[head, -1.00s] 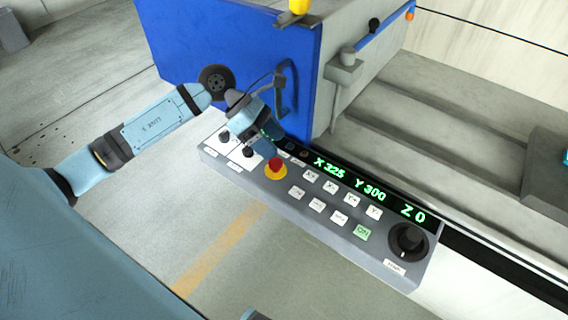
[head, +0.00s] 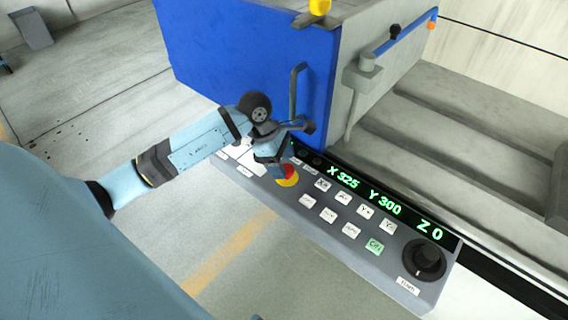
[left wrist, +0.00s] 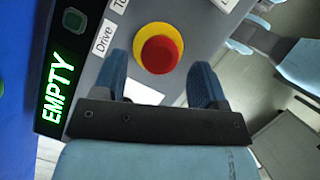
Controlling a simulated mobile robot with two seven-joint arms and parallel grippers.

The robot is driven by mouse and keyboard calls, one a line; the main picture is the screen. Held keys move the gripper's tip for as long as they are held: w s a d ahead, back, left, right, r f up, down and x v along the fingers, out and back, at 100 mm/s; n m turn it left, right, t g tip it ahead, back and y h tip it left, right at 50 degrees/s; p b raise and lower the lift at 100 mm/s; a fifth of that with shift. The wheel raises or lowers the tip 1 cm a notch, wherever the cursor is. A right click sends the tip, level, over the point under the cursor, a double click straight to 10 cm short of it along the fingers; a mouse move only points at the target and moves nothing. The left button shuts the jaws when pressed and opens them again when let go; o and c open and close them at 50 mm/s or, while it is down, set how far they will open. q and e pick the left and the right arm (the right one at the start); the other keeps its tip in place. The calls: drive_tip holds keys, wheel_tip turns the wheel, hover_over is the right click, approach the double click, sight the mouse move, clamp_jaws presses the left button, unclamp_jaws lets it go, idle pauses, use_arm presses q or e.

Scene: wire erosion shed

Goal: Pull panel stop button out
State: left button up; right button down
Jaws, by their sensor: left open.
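The stop button (left wrist: 160,52) is a red round knob on a yellow collar. In the left wrist view it lies just beyond my left gripper (left wrist: 158,78), between the lines of the two fingers. The fingers are apart with nothing between them. In the head view the button (head: 291,171) is partly hidden by my left gripper (head: 281,172), which is over the left part of the panel (head: 330,232). I cannot tell whether a finger touches the button. My right gripper is not in view.
A blue machine door with a handle (head: 295,90) stands right behind my left wrist. White keys, a green key (head: 375,247) and a black dial (head: 424,261) fill the panel's right part. A lit display (head: 380,200) runs along its back edge. Open floor lies in front.

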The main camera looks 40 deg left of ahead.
use_arm(q)
drive_tip(key=shift+d+f, duration=0.25)
drive_tip(key=shift+f, duration=0.35)
clamp_jaws()
drive_tip(key=shift+w+r, duration=0.1)
drive_tip(key=shift+r, duration=0.5)
unclamp_jaws()
drive_tip(key=shift+r, duration=0.1)
